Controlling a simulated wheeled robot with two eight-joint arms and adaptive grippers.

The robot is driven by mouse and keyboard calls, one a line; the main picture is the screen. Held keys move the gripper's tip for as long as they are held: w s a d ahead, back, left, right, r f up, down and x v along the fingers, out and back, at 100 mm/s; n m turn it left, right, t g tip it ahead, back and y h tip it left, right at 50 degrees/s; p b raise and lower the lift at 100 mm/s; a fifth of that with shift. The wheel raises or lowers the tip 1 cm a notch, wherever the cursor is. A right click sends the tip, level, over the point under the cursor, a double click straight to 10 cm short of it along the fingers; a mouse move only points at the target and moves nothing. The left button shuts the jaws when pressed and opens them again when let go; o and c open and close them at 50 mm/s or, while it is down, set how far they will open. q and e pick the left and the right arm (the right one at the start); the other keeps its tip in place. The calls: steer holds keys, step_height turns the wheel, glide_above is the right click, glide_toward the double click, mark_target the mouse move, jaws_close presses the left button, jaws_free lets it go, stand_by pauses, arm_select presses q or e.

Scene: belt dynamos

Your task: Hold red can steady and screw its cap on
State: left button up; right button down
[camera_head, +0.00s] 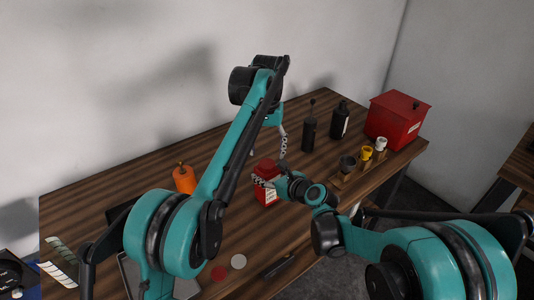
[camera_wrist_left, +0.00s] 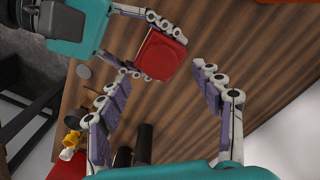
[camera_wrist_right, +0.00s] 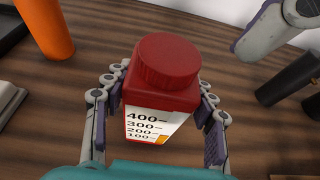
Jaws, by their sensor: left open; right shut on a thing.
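The red can (camera_wrist_right: 163,85) stands upright, with a white label marked with numbers. A round red cap (camera_wrist_right: 167,60) sits on its top; I cannot tell how tight it is. My right gripper (camera_wrist_right: 160,82) is shut on the can, one finger on each side. In the head view the can (camera_head: 266,195) is on the wooden table near the middle, partly hidden by the right fingers. My left gripper (camera_head: 268,153) is open above the can, pointing down. In the left wrist view the cap (camera_wrist_left: 164,54) shows beyond the left fingertips, which do not touch it.
An orange bottle (camera_head: 184,179) stands left of the can. Two dark bottles (camera_head: 309,130) and a red box (camera_head: 398,120) stand at the back right, near small cups (camera_head: 347,165) on a wooden rack. A pale disc (camera_head: 238,261) and red disc (camera_head: 219,273) lie in front.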

mark_target(267, 164)
arm_select(q)
steer(key=shift+c, duration=0.5)
step_height(267, 164, up, 4)
steer(key=n, duration=0.5)
steer(key=shift+f, duration=0.25)
step_height(267, 164, down, 8)
steer(key=shift+f, duration=0.1)
steer(key=c, duration=1.2)
steer(key=shift+c, duration=0.2)
